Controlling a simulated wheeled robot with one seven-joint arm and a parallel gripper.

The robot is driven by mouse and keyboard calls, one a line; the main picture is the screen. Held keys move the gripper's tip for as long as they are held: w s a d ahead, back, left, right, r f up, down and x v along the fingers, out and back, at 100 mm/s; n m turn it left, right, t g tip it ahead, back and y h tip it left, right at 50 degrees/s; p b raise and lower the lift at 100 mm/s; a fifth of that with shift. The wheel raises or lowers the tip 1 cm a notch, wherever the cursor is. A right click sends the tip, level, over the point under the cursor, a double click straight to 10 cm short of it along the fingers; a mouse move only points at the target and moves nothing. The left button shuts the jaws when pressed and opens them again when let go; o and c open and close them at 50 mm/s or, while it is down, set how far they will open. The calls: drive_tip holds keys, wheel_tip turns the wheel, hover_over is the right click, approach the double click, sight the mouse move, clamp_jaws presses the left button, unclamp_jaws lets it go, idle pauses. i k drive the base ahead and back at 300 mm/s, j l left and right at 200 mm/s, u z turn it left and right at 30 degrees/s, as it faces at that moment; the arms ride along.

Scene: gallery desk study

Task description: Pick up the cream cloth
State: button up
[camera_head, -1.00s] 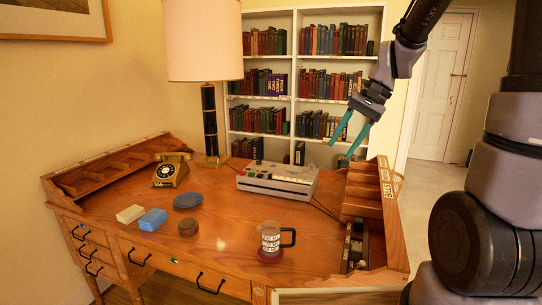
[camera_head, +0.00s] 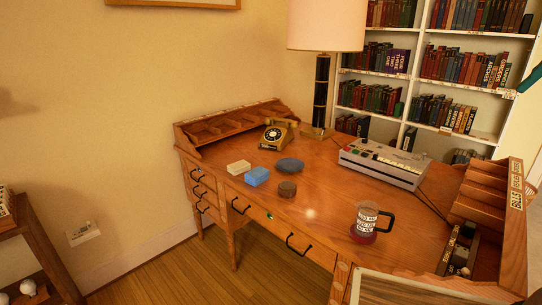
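The cream cloth (camera_head: 238,167) is a small, pale folded block lying on the wooden desk (camera_head: 330,180), near its left front edge. A blue folded cloth (camera_head: 257,176) lies just to its right and nearer the front. My gripper is almost wholly out of view. Only a teal finger part (camera_head: 531,78) shows at the right edge, far from the cream cloth, above and to the right of the desk. Whether its fingers are apart cannot be seen now.
A telephone (camera_head: 277,134), lamp (camera_head: 321,90), grey machine (camera_head: 384,163) and jug (camera_head: 366,222) also stand on the desk.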

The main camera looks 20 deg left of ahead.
sight(241, 167)
drive_tip(key=u, duration=1.3)
